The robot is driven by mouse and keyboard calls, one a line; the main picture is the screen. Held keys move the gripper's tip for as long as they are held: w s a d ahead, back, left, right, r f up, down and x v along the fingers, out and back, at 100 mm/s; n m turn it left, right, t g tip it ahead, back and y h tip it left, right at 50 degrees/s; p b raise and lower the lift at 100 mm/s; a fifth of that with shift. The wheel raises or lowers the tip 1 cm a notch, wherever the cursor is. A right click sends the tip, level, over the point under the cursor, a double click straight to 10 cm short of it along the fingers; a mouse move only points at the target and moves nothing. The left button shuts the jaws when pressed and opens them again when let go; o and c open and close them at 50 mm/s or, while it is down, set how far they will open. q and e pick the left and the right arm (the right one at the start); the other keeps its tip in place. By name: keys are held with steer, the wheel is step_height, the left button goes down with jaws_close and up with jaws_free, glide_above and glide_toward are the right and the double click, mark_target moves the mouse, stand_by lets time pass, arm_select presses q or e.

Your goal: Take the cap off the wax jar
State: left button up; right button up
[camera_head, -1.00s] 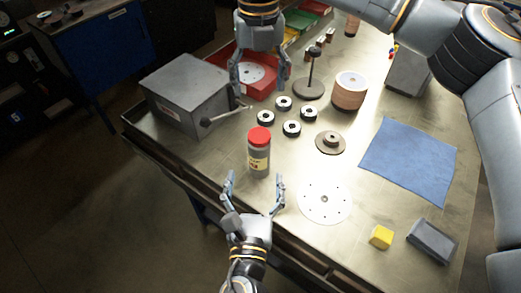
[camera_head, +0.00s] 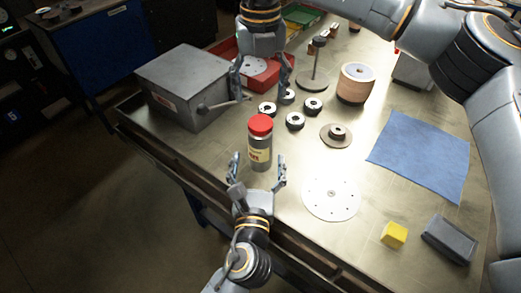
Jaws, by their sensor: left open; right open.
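The wax jar (camera_head: 260,155) stands upright on the metal table, grey with a pale label. Its red cap (camera_head: 260,125) sits on top. My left gripper (camera_head: 259,169) is open at the jar's lower part, with one finger on each side of it; I cannot tell whether they touch it. My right gripper (camera_head: 262,86) is open and empty, above and behind the jar, with its fingers pointing down and apart from the cap.
Several black-and-white rings (camera_head: 295,121) lie just behind the jar. A grey box with a lever (camera_head: 188,85) stands at left. A white perforated disc (camera_head: 331,199), blue cloth (camera_head: 419,155), yellow block (camera_head: 394,235) and grey block (camera_head: 449,239) lie right. A copper-coloured spool (camera_head: 355,84) stands behind.

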mark_target(260, 138)
arm_select(q)
steer(key=w, duration=0.7)
steer(key=shift+w+d, duration=0.2)
steer(key=shift+d, duration=0.05)
steer(key=shift+c, duration=0.2)
jaws_close()
arm_select(e)
steer(key=m, duration=0.9)
steer(key=shift+m, duration=0.4)
steer(key=m, duration=0.8)
steer(key=shift+f, duration=4)
